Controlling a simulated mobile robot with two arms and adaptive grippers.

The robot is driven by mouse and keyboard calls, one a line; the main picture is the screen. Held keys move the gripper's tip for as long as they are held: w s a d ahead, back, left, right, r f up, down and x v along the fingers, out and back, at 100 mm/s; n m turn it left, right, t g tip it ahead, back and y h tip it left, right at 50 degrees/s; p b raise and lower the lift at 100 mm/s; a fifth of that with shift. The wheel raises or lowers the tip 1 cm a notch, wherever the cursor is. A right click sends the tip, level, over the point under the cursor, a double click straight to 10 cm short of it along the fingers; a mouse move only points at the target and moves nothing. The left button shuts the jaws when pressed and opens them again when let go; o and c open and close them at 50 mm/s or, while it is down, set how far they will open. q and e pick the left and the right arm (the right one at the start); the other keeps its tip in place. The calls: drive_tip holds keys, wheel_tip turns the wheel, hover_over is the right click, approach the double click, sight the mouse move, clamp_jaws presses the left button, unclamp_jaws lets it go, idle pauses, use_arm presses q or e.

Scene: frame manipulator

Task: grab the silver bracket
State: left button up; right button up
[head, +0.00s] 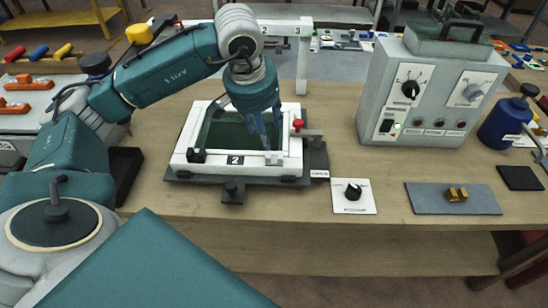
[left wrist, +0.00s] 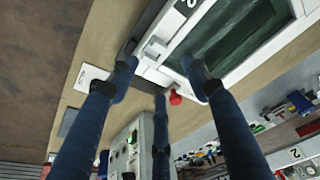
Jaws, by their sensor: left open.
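A small light-grey piece that looks like the silver bracket (left wrist: 155,49) sits at the outer edge of the white frame (left wrist: 172,20) in the left wrist view. In the head view a grey bar (head: 311,132) stands out from the right side of the white frame (head: 235,169), beside a red knob (head: 297,124); I cannot tell whether it is the same piece. My left gripper (head: 266,140) points down over the right part of the frame. Its fingers are spread and empty in the left wrist view (left wrist: 160,82). My right gripper is not in view.
Right of the frame lie a white plate with a black knob (head: 353,194) and a grey mat (head: 425,199) bearing a gold block (head: 456,193). A grey control box (head: 430,95) and a blue bottle (head: 505,123) stand behind them. Bare wood lies between.

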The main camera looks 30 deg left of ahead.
use_arm(q)
drive_tip(key=p, duration=0.1)
hover_over(270, 153)
drive_tip(key=s, duration=0.2)
drive_tip(key=x, duration=0.2)
drive_tip(key=s+x, duration=0.1)
drive_tip(key=x, duration=0.1)
drive_tip(key=shift+w+d+f, duration=0.1)
drive_tip(key=shift+f, duration=0.35)
drive_tip(key=shift+w+f+p, duration=0.1)
drive_tip(key=shift+f+p, duration=0.35)
drive_tip(key=shift+f, duration=0.1)
drive_tip(key=p+x, duration=0.1)
drive_tip(key=x, duration=0.2)
drive_tip(key=shift+d+f+p, duration=0.1)
drive_tip(key=shift+f+p, duration=0.2)
drive_tip(key=shift+p, duration=0.05)
drive_tip(key=shift+w+f, duration=0.2)
drive_tip(key=shift+f, duration=0.2)
drive_tip(key=shift+c, duration=0.5)
clamp_jaws()
